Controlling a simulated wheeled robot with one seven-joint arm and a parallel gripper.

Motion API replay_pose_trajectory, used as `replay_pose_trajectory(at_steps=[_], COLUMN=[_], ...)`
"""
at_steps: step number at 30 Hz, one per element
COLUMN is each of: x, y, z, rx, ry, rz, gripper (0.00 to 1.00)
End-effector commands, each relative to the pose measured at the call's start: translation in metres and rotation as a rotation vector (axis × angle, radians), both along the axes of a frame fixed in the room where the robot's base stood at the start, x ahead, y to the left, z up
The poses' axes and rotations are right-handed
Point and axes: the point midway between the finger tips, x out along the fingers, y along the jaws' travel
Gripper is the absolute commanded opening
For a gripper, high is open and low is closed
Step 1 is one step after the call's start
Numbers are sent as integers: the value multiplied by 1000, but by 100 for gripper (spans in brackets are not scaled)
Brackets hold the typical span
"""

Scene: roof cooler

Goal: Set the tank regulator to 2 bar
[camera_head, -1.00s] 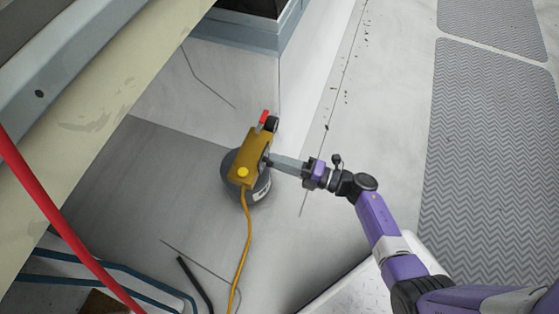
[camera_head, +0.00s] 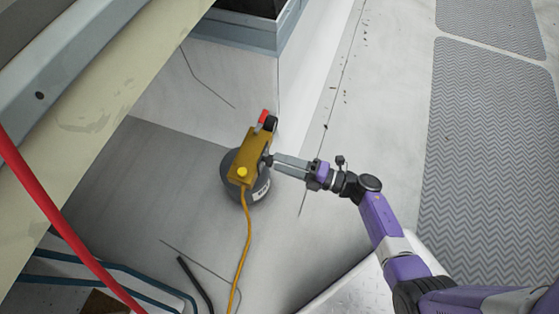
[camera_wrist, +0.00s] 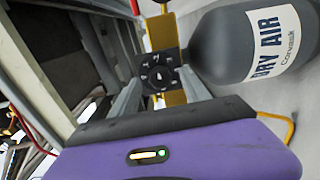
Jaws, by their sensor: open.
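A dark grey tank (camera_head: 240,185) stands upright with a brass regulator block (camera_head: 247,152) on top. In the wrist view the tank (camera_wrist: 262,48) reads "DRY AIR". The regulator's black dial (camera_wrist: 157,77) has white marks around it; they are too small to read, so its setting cannot be told. The dial (camera_head: 267,160) faces my gripper (camera_head: 276,163) from the regulator's right side. My gripper is open and empty, its fingers pointing at the dial, one on each side of it in the wrist view. The fingertips appear just short of the dial.
A yellow hose (camera_head: 243,240) runs down from the regulator. A red part (camera_head: 264,116) is at its far end. A pale beam (camera_head: 85,125) and red pipe (camera_head: 65,225) lie left. Bare roof and textured walkway mats (camera_head: 495,140) lie right.

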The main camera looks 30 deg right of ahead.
Motion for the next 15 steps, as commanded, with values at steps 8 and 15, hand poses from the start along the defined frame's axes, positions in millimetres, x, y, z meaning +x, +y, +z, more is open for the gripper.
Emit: replay_pose_trajectory(at_steps=[8,15], x=[-38,-52], y=[-27,-38], z=[0,0], rx=[0,0], ry=[2,1], rz=[-3,-1], gripper=[55,55])
